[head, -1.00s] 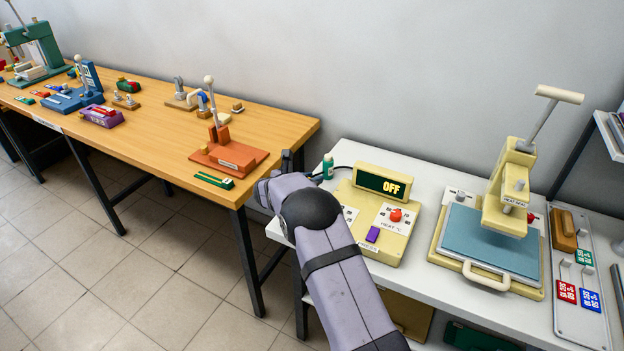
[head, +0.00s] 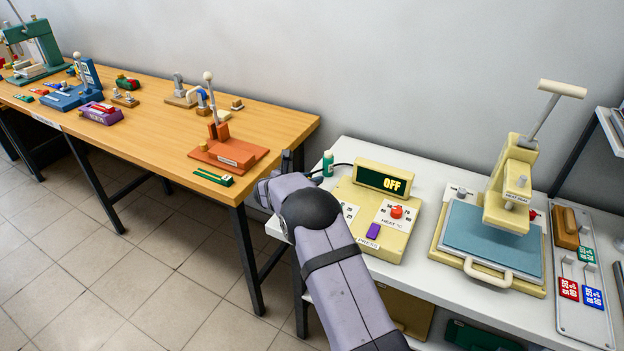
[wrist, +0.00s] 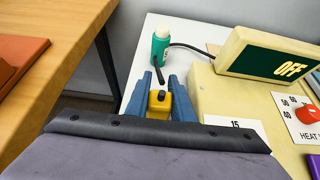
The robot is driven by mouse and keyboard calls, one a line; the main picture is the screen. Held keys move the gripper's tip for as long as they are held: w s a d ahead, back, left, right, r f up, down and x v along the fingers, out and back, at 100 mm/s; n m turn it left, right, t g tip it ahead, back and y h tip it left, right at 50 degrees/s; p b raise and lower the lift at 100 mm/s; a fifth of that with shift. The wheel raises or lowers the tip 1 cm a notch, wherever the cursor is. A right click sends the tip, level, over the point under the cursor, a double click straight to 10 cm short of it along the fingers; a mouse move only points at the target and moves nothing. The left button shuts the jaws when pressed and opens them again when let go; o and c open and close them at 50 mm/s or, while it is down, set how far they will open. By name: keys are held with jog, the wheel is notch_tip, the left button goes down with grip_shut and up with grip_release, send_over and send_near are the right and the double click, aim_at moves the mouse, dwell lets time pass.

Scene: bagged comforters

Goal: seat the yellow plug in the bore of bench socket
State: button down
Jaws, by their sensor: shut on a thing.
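My gripper (wrist: 160,88) is in the wrist view, its two blue fingers shut on the yellow plug (wrist: 159,108). The plug sits between the fingers with a small black piece on its top. A green cylinder with a pale top (wrist: 160,47), likely the bench socket, stands on the white bench just beyond the fingertips, apart from the plug. A black cable runs from it toward the control box. The green cylinder (head: 328,163) also shows in the head view, just past my arm's end. There the plug and fingers are hidden behind my arm. The bore cannot be made out.
The cream control box (head: 375,215) with its OFF display (head: 384,180) stands right of the gripper. A heat press (head: 495,235) is farther right on the white bench. The wooden table (head: 285,125) stands to the left, across a gap.

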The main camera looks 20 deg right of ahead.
jog(key=shift+f, duration=0.2)
jog(key=c, duration=0.8)
grip_release()
jog(key=shift+r, duration=0.1)
jog(key=shift+s+a+r+p, duration=0.45)
jog(key=shift+s+a+r, duration=0.3)
jog(key=shift+r, duration=0.3)
jog(key=shift+s+a+r+p, duration=0.4)
jog(key=shift+s+a+r, duration=0.35)
jog(key=shift+r, duration=0.25)
jog(key=shift+s, duration=0.1)
jog(key=shift+b+v, duration=0.85)
jog(key=shift+v, duration=2.85)
